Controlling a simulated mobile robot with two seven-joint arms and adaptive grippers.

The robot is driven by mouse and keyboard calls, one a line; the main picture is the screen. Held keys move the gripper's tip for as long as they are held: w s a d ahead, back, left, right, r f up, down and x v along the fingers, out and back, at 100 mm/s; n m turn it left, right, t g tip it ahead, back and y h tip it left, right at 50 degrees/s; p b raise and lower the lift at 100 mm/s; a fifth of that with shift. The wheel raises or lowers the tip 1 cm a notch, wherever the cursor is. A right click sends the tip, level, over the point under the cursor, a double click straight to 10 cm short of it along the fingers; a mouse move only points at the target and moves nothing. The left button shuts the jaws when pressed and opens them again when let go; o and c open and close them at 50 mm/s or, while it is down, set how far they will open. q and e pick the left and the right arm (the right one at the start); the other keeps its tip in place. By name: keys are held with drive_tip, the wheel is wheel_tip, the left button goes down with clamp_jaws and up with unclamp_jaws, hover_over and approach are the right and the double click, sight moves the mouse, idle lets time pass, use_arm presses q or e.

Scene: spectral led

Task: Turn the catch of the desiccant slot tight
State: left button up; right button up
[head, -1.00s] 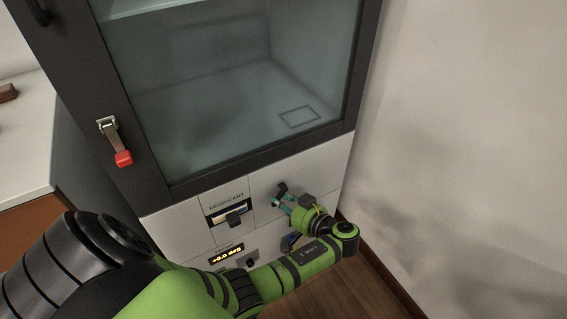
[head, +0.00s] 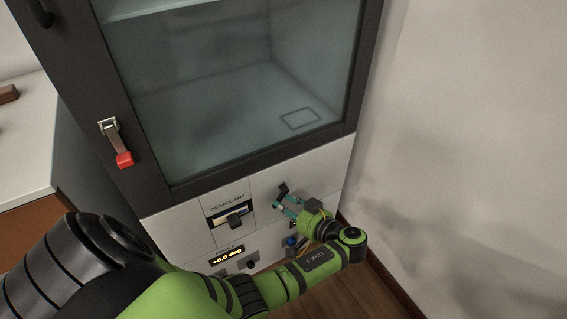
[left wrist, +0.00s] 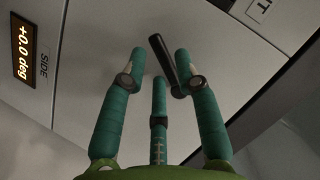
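The desiccant slot (head: 230,216) is in the white lower front of the cabinet, under the label DESICCANT, with a dark grip on it. A black lever-like catch (head: 284,188) sits on the panel to its right. It also shows in the left wrist view as a slanted black bar (left wrist: 166,58). My left gripper (head: 284,204) has teal fingers pointing at the panel just below the catch. In the left wrist view its fingertips (left wrist: 163,66) stand apart, with the bar between them, close to the right finger. I cannot tell whether they touch. My right gripper is not in view.
A lit display (head: 227,254) reads +0.0 deg, with a small black knob (head: 251,264) beside it. A blue knob (head: 291,242) sits below my gripper. The glass door (head: 230,80) above has a red-tipped latch (head: 123,159). A bare wall (head: 470,140) stands to the right.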

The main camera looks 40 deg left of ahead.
use_arm(q)
drive_tip(key=v, duration=0.6)
drive_tip(key=shift+a+f, duration=0.1)
idle(0.4)
